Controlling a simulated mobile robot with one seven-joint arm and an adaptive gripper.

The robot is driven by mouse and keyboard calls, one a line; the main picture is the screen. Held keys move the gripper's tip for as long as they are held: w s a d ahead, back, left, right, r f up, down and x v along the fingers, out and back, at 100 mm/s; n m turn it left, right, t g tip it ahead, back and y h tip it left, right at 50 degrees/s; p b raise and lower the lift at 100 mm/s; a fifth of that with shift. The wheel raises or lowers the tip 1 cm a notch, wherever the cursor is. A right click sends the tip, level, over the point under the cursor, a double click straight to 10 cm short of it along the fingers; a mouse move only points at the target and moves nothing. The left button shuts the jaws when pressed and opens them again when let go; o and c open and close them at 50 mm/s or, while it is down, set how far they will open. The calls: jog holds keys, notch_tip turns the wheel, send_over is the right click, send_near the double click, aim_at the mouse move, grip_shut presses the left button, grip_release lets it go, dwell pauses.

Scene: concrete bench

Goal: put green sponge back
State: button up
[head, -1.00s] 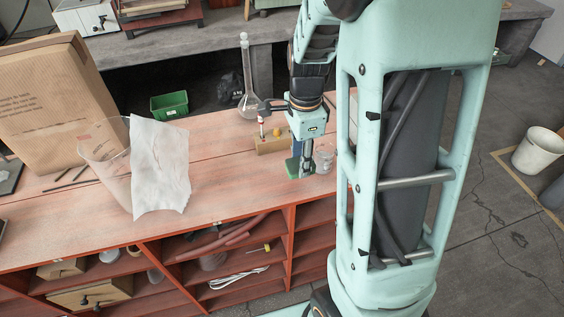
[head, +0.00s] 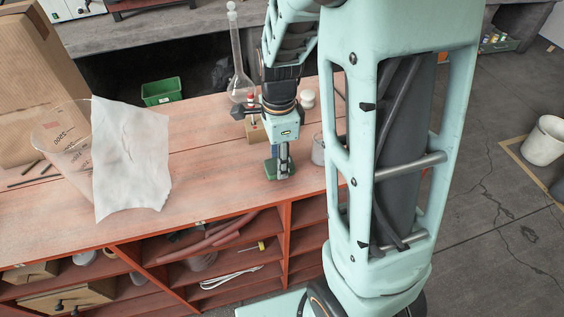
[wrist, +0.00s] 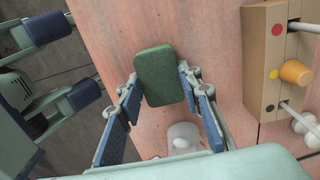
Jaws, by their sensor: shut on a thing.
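The green sponge (wrist: 166,78) is a rounded block held between the two fingertips of my gripper (wrist: 163,86) in the wrist view. In the head view the sponge (head: 270,168) shows at the lower end of my gripper (head: 280,170), close to the front edge of the red-brown bench top (head: 215,165). My gripper points down and is shut on the sponge. Whether the sponge touches the bench top I cannot tell. The fingers and wrist hide part of it in the head view.
A clear glass (head: 318,150) stands right of my gripper. A tall glass flask (head: 238,75) stands farther back. A clear beaker (head: 62,150) and white sheet (head: 130,155) are left; bench between is clear.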

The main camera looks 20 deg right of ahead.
jog(key=shift+a, duration=0.1)
jog(key=shift+f, duration=0.15)
jog(key=o, duration=1.1)
notch_tip(320, 180, up, 12)
jog(key=p, duration=0.1)
jog(key=shift+r, duration=0.2)
jog(key=shift+w, duration=0.1)
